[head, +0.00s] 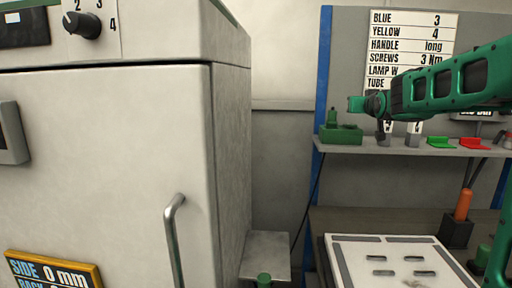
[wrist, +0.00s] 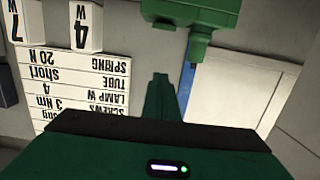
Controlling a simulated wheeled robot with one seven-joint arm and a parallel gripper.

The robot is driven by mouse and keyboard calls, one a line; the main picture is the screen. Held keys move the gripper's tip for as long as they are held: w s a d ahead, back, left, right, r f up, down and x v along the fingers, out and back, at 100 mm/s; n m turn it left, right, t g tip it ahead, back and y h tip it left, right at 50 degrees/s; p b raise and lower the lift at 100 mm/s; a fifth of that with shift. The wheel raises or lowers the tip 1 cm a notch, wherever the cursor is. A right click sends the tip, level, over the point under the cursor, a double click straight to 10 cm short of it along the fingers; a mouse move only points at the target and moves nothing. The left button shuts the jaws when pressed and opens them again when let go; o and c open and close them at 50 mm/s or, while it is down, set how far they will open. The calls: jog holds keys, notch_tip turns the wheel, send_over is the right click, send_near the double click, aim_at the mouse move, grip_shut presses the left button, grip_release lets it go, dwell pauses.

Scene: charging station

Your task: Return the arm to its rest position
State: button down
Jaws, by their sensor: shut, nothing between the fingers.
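My green arm reaches in from the right in the head view, roughly level and above the shelf. My gripper (head: 356,104) points left, its fingers together and empty. In the wrist view my gripper (wrist: 160,80) shows its green fingers closed, with nothing between them. A green block-like fixture (head: 341,134) stands on the shelf just below and left of the fingertips. It seems to be the green object (wrist: 190,12) at the top of the wrist view, apart from the fingers.
A shelf (head: 400,149) carries small grey blocks, a green piece (head: 441,142) and a red piece (head: 474,143). A label board (head: 412,45) hangs behind. A large white cabinet (head: 110,150) with a handle (head: 174,240) fills the left. A slotted white panel (head: 400,262) lies below.

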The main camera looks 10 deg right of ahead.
jog(key=s+f+m+g+y, duration=0.15)
jog(key=s+f+g, duration=0.75)
jog(key=s+f, duration=1.45)
jog(key=s+a+f+g+y, duration=0.1)
jog(key=s+a+f+g, duration=0.1)
jog(key=s, duration=0.6)
jog(key=s+a+f+m+g+y, duration=0.1)
jog(key=s+a+f, duration=0.3)
jog(key=s, duration=0.5)
jog(key=s+a+f+g+y, duration=0.1)
jog(key=s+a+f+g, duration=0.1)
jog(key=s, duration=0.7)
jog(key=shift+a+f+m+g, duration=0.4)
jog(key=shift+f+g, duration=0.35)
jog(key=shift+g, duration=0.35)
jog(key=shift+w+f, duration=0.25)
jog(key=shift+w, duration=0.35)
